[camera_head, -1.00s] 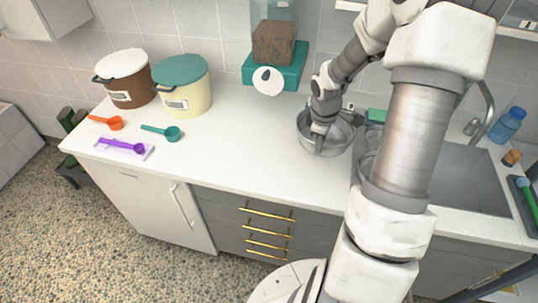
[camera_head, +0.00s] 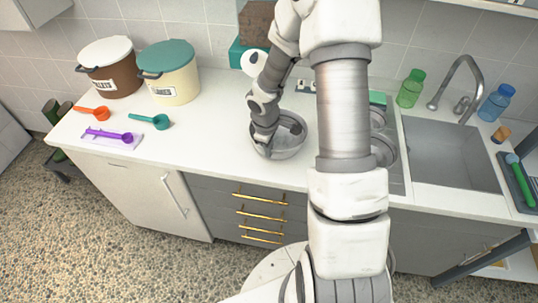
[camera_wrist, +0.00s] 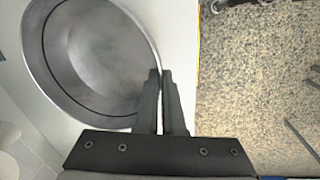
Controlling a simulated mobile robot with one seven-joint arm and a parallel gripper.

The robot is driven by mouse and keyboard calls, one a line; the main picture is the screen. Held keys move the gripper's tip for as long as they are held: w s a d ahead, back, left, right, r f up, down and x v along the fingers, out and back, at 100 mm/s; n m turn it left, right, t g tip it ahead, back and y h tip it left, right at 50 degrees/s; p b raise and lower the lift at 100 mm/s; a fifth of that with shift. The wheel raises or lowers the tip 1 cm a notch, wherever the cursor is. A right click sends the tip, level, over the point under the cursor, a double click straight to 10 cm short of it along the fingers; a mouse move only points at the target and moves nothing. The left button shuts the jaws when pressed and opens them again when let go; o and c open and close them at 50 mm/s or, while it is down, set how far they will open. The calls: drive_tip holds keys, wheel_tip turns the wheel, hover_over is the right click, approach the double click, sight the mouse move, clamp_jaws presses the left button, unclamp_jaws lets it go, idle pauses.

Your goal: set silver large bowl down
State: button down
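The large silver bowl (camera_head: 291,143) is over the front part of the white counter, left of the sink. In the wrist view the bowl (camera_wrist: 95,55) fills the upper left and looks empty. My gripper (camera_wrist: 163,75) has its two fingers close together at the bowl's rim, shut on it. In the head view my gripper (camera_head: 264,148) is at the bowl's left front side, its fingertips mostly hidden. The bowl looks roughly level. I cannot tell whether its base touches the counter.
Bare counter (camera_head: 215,130) lies left of the bowl. Further left are orange (camera_head: 92,112), teal (camera_head: 150,122) and purple (camera_head: 108,134) scoops, with two lidded canisters (camera_head: 168,75) behind. Round silver vessels (camera_head: 384,150) sit right, beside the sink (camera_head: 450,150). The counter's front edge is close.

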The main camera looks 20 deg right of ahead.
drive_tip(key=shift+f, duration=1.55)
drive_tip(key=c, duration=1)
unclamp_jaws()
drive_tip(key=shift+c, duration=0.2)
wheel_tip(320, 180, up, 12)
drive_tip(key=s+a+p, duration=0.1)
drive_tip(key=shift+s+a, duration=0.15)
drive_tip(key=shift+r, duration=0.1)
